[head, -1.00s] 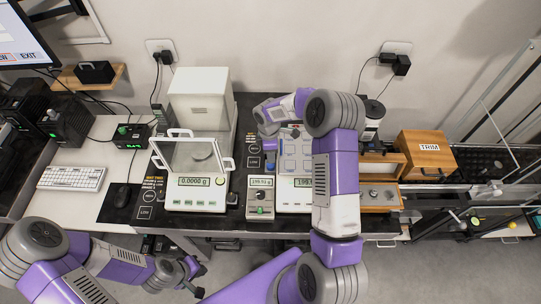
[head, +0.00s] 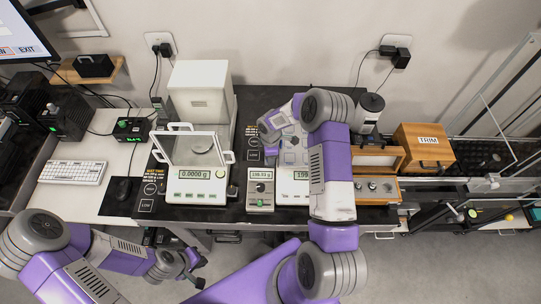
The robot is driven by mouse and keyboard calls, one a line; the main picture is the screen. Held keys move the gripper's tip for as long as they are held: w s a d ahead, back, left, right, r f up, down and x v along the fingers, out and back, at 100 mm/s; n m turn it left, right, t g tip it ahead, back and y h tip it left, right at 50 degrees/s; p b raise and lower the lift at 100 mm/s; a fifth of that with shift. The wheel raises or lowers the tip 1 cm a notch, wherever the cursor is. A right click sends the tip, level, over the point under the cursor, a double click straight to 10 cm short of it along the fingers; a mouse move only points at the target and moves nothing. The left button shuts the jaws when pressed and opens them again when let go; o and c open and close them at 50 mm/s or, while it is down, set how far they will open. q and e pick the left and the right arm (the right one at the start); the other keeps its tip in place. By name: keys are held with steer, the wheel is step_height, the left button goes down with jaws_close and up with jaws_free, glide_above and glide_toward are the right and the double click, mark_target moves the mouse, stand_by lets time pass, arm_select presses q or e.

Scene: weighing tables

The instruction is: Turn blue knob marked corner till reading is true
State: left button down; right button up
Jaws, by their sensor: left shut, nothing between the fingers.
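I cannot clearly make out a blue knob marked corner. My left gripper (head: 190,272) is shut and empty, low in front of the bench.
A balance (head: 197,188) with a glass shield reads 0.0000 g at left. A white case (head: 201,92) stands behind it. A wooden TRIM box (head: 424,148) and a wooden weight case (head: 375,189) are at right. A keyboard (head: 72,172) lies far left.

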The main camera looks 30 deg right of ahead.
steer(key=c, duration=0.8)
steer(key=shift+o, duration=0.2)
steer(key=shift+f+m+b, duration=0.15)
steer(key=shift+m+b, duration=0.75)
steer(key=shift+b, duration=0.1)
steer(key=shift+m, duration=0.6)
steer(key=o, duration=0.8)
steer(key=shift+c, duration=0.2)
steer(key=shift+r, duration=0.25)
step_height(320, 180, up, 7)
steer(key=shift+r, duration=0.2)
